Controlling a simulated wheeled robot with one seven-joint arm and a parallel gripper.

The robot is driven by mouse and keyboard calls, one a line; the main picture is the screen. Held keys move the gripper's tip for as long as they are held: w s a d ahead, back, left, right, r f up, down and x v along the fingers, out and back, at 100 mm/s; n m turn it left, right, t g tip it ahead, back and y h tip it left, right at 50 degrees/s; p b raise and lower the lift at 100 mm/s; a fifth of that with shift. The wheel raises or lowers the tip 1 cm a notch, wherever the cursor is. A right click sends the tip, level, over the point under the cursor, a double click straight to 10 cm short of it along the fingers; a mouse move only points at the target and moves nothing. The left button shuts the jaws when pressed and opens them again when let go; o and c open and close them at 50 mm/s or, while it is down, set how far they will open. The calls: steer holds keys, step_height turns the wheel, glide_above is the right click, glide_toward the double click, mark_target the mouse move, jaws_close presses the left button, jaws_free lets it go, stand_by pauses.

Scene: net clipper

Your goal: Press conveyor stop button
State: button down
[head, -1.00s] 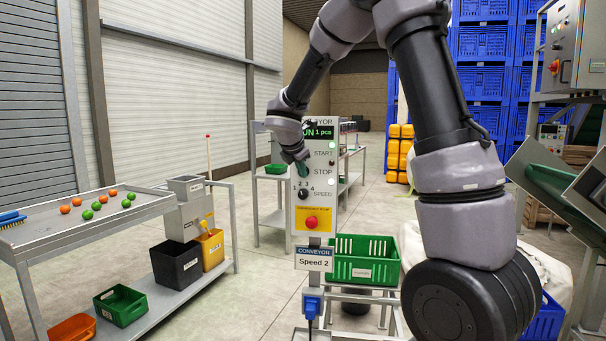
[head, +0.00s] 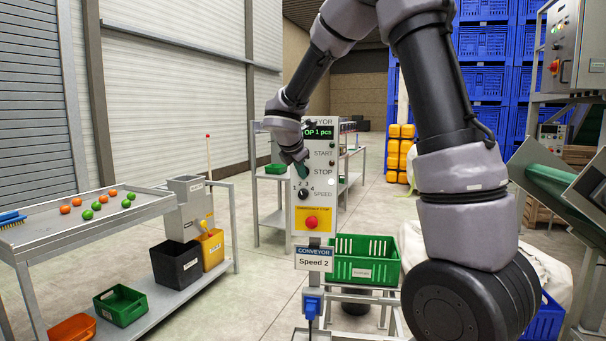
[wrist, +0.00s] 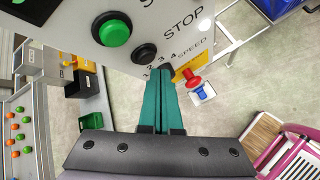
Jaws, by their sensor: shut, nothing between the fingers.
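The grey conveyor control panel (head: 325,205) stands upright at the picture's middle. Its display (head: 319,133) ends in "OP 1 pcs". The black button by the STOP label shows in the wrist view (wrist: 145,53), between the green start button (wrist: 115,32) and the speed scale. In the head view my gripper hides the stop button. My gripper (head: 303,172) has its teal fingers shut and empty, in front of the panel. In the wrist view the fingertips (wrist: 167,74) appear beside the black button, near the speed knob. I cannot tell whether they touch the panel.
A red emergency button (head: 311,223) on a yellow plate sits below the speed knob (head: 303,194). A "Speed 2" sign (head: 313,262) and a green crate (head: 364,270) are lower down. A sorting table (head: 85,217) with small fruit stands left. Floor between is clear.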

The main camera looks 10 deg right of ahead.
steer(key=s, duration=0.1)
steer(key=s+a, duration=0.1)
steer(key=s, duration=0.1)
steer(key=s+a, duration=0.1)
steer(key=shift+s, duration=0.3)
stand_by(0.3)
stand_by(0.4)
steer(key=s+d+r+m+g, duration=0.1)
steer(key=s+d+r+m, duration=0.15)
steer(key=s+m, duration=0.2)
steer(key=s+d+r+m+y, duration=0.1)
steer(key=s+d+m, duration=0.2)
steer(key=s+m, duration=0.15)
steer(key=s+d+r+m+g, duration=0.1)
steer(key=s+d+r+m, duration=0.15)
steer(key=s+m, duration=0.2)
steer(key=s+a+r+m+t+y, duration=0.1)
steer(key=s+r+m+y, duration=0.2)
steer(key=s+m, duration=1)
steer(key=shift+s+a+t+y, duration=0.3)
steer(key=shift+s+y, duration=0.45)
steer(key=shift+y, duration=0.35)
steer(key=shift+m, duration=0.25)
